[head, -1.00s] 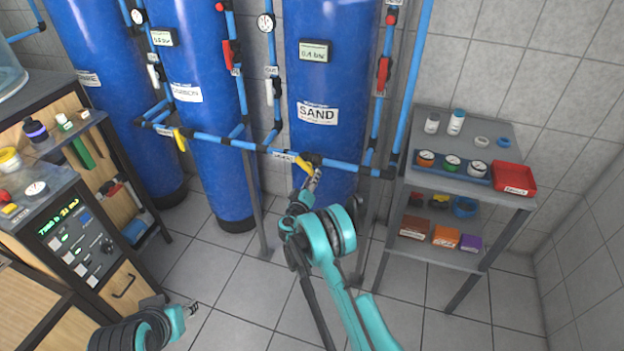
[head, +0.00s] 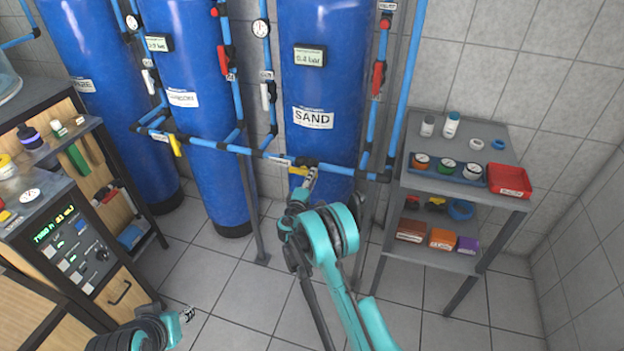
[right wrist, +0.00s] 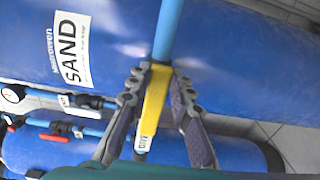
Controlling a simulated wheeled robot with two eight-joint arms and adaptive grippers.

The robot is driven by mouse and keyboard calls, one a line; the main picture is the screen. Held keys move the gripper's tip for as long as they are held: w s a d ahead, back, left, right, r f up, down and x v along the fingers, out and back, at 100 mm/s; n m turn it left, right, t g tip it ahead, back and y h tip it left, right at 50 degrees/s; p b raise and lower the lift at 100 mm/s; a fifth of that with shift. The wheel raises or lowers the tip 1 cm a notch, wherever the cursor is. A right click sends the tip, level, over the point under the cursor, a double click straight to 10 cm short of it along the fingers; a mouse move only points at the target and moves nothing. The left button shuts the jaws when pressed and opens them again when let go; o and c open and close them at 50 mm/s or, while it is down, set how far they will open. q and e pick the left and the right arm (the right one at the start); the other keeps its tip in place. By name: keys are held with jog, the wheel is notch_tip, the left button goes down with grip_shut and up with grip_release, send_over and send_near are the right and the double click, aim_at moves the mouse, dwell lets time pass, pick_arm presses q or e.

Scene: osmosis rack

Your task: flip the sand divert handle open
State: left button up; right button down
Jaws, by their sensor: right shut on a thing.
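The blue SAND tank (head: 322,85) stands at the back centre, behind a blue horizontal pipe. The yellow divert handle (head: 296,171) sits on a valve on this pipe, in front of the tank. My right gripper (head: 310,176) is at the handle and partly covers it. In the right wrist view, my right gripper (right wrist: 157,92) has its two fingers on either side of the yellow handle (right wrist: 153,98), shut on it. The handle lies lengthwise between the fingers. My left gripper (head: 187,314) hangs low at the front left, away from the pipes; its fingers are too small to judge.
Another yellow handle (head: 175,146) hangs on the pipe further left. A grey shelf (head: 420,183) with bottles and a red tray (head: 509,180) stands to the right. A control panel cabinet (head: 75,246) stands at the left. The tiled floor between is clear.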

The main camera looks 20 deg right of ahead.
jog(key=shift+r, duration=0.1)
dwell(0.3)
jog(key=c, duration=1.3)
grip_release()
jog(key=shift+c, duration=0.2)
jog(key=shift+s+a, duration=0.1)
jog(key=v, duration=1.1)
jog(key=shift+s+a, duration=0.25)
jog(key=shift+s, duration=0.05)
